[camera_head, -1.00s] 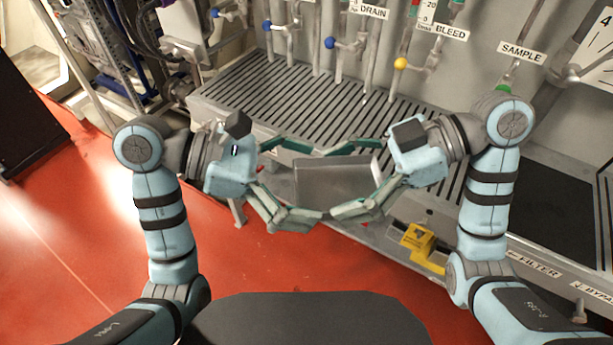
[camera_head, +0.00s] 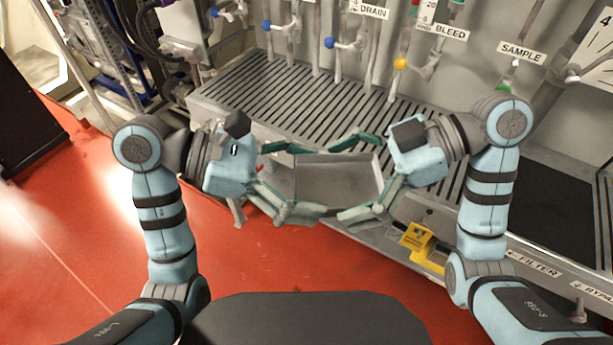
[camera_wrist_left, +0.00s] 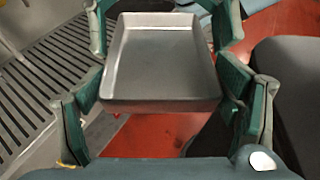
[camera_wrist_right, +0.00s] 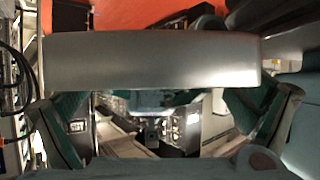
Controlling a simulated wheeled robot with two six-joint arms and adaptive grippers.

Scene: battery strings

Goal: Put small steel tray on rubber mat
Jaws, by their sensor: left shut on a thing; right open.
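The small steel tray (camera_head: 335,178) is a shallow grey rectangular tray, held in the air between my two grippers in front of the bench. My left gripper (camera_head: 303,181) is shut on it from the left side. In the left wrist view the tray (camera_wrist_left: 160,55) shows its empty inside between the green fingers. My right gripper (camera_head: 343,181) is open, its fingers around the tray's right end. The right wrist view shows the tray's side wall (camera_wrist_right: 150,60) close up. The rubber mat (camera_head: 560,208) lies dark and flat on the bench at the right, partly hidden by my right arm.
The slotted bench top (camera_head: 300,95) runs behind my grippers. Pipes with blue and yellow valve handles (camera_head: 400,63) rise at its back. A yellow bracket (camera_head: 422,243) sits on the front edge near the FILTER label (camera_head: 533,264). The mat's visible surface looks clear.

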